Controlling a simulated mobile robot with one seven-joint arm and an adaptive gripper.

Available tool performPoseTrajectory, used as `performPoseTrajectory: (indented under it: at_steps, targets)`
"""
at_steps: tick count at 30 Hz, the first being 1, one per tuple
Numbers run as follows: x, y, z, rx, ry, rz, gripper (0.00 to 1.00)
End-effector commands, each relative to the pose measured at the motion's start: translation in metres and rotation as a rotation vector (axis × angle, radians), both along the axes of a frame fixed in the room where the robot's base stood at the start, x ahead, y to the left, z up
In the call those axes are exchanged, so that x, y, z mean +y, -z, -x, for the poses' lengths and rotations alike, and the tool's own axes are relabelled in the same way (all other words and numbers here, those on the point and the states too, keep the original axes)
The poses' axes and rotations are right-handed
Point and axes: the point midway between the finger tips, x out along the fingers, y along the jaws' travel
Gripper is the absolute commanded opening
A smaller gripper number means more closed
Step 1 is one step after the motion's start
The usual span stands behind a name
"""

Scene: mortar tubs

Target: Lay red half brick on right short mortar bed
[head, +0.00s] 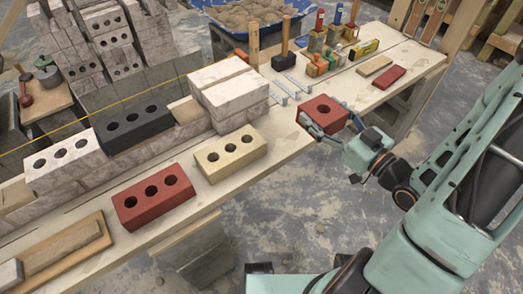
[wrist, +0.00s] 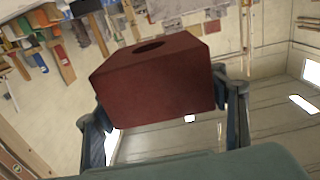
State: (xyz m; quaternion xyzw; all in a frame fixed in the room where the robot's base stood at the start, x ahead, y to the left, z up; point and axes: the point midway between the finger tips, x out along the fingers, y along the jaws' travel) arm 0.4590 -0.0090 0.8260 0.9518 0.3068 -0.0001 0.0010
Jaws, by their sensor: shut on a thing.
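The red half brick (head: 324,108) has one hole in its top and is held up over the right part of the bench. My gripper (head: 327,118) is shut on it, with a finger on either side. In the wrist view the half brick (wrist: 155,85) fills the middle between the fingers. A short tan mortar bed (head: 188,111) lies on the wall between the black brick (head: 136,128) and the pale blocks (head: 228,85). Another tan bed (head: 14,196) is left of the white brick (head: 65,160). My gripper is well to the right of both.
A red three-hole brick (head: 153,197) and a cream brick (head: 230,153) lie on the bench (head: 290,150) in front of the wall. A yellow string (head: 120,100) runs along the wall. Tools and small bottles (head: 318,62) crowd the back. A red slab (head: 389,77) lies at right.

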Motion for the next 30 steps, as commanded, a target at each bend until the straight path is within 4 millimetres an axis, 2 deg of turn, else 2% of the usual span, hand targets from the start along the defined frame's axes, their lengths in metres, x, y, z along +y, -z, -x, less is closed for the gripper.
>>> performPoseTrajectory:
  at_steps: [6, 10, 21, 24, 30]
  targets:
    - [0.0, 0.01, 0.001, -0.004, -0.005, -0.002, 0.12]
    - [0.006, 0.016, -0.01, -0.004, -0.009, -0.002, 0.12]
    - [0.037, 0.052, -0.083, -0.005, -0.01, -0.003, 0.12]
    - [0.042, 0.072, -0.096, -0.001, -0.008, -0.004, 0.12]
    - [0.05, 0.094, -0.115, -0.004, -0.007, -0.003, 0.12]
